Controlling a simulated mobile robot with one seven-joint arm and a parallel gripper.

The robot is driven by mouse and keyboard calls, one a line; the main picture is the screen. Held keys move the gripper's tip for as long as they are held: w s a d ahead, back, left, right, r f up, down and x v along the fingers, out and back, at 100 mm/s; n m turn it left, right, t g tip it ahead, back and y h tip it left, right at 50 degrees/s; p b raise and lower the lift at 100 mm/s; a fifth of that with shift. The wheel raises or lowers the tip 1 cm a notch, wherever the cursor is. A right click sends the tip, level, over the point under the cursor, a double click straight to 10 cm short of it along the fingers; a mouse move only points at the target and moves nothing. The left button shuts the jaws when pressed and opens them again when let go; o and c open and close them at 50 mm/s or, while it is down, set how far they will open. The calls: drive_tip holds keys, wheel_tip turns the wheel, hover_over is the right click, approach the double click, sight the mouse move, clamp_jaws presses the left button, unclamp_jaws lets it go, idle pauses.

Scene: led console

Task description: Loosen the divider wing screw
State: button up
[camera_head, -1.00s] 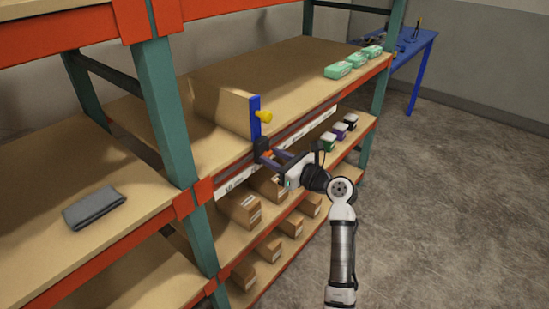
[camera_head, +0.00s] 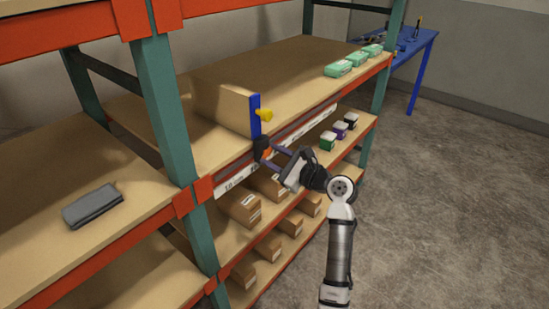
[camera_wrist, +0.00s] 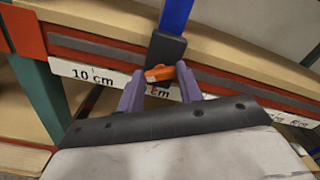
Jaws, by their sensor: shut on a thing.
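The orange wing screw (camera_wrist: 160,73) is on the front of this block. My gripper (camera_wrist: 159,84) is shut on the wing screw, with a purple finger on each side. In the head view my gripper (camera_head: 271,154) reaches the block from the right, and the screw is mostly hidden there.
A white scale strip (camera_wrist: 92,74) marked in cm runs along the red rail. Green boxes (camera_head: 338,68) stand on the upper shelf, small bottles (camera_head: 327,141) and cartons (camera_head: 240,207) below. A grey cloth (camera_head: 92,206) lies on the left shelf. The floor at right is clear.

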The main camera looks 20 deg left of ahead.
drive_tip(key=n+b, duration=0.2)
drive_tip(key=n, duration=0.2)
drive_tip(key=shift+s+f+n, duration=0.1)
drive_tip(key=shift+n, duration=0.3)
drive_tip(key=n+b, duration=0.2)
drive_tip(key=n, duration=0.1)
drive_tip(key=shift+a+f+n+b, duration=0.1)
drive_tip(key=shift+n+b, duration=0.2)
drive_tip(key=n+b, duration=0.3)
drive_tip(key=n, duration=0.1)
drive_tip(key=shift+f+n+b, duration=0.1)
drive_tip(key=shift+n+b, duration=0.2)
drive_tip(key=n+b, duration=0.3)
drive_tip(key=shift+n, duration=0.3)
drive_tip(key=shift+n+b, duration=5.9)
drive_tip(key=shift+n, duration=0.9)
drive_tip(key=shift+a, duration=0.1)
